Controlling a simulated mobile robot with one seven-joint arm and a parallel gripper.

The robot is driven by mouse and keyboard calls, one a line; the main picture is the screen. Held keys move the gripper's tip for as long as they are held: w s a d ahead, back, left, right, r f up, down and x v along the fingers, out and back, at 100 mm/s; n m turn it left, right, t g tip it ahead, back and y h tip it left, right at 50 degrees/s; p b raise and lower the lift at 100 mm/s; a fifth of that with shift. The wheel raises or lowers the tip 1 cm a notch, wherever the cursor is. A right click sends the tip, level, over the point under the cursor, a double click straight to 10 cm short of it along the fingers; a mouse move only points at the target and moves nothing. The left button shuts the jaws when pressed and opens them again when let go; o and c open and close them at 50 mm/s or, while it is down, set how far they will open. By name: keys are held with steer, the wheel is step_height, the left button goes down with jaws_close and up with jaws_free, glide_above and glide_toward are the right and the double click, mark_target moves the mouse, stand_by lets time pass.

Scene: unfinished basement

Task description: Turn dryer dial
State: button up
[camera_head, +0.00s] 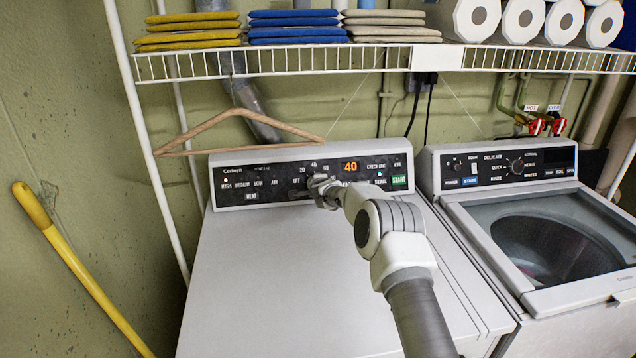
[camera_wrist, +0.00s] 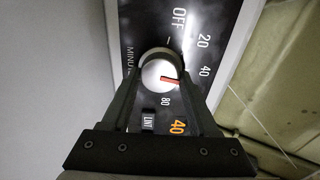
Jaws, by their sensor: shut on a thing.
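The dryer (camera_head: 300,265) is the white machine on the left, with a black control panel (camera_head: 240,184) along its back. In the head view, my gripper (camera_head: 322,187) is at the middle of that panel and hides the dial. In the wrist view, the dial (camera_wrist: 157,75) is round and silvery, with a red pointer mark directed toward the right side of the picture. My gripper (camera_wrist: 160,75) has its fingers on either side of the dial, shut on it. Around it are the markings OFF, 20, 40 and 80, and an orange 40.
A washer (camera_head: 560,235) with a glass lid stands at the right. A wire shelf (camera_head: 340,62) above holds folded cloths (camera_head: 295,25) and white rolls (camera_head: 520,20). A wooden hanger (camera_head: 240,135) hangs above the panel's left part. The dryer top is clear. A yellow pole (camera_head: 80,270) leans at left.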

steer(key=m, duration=0.3)
steer(key=m+p, duration=0.1)
steer(key=m, duration=0.1)
steer(key=shift+a+r+m, duration=0.1)
steer(key=shift+r+m, duration=0.15)
steer(key=shift+m, duration=0.05)
steer(key=shift+w, duration=0.1)
stand_by(0.4)
steer(key=o, duration=1.1)
steer(key=shift+o, duration=1.3)
steer(key=shift+f, duration=0.2)
steer(key=shift+g, duration=0.3)
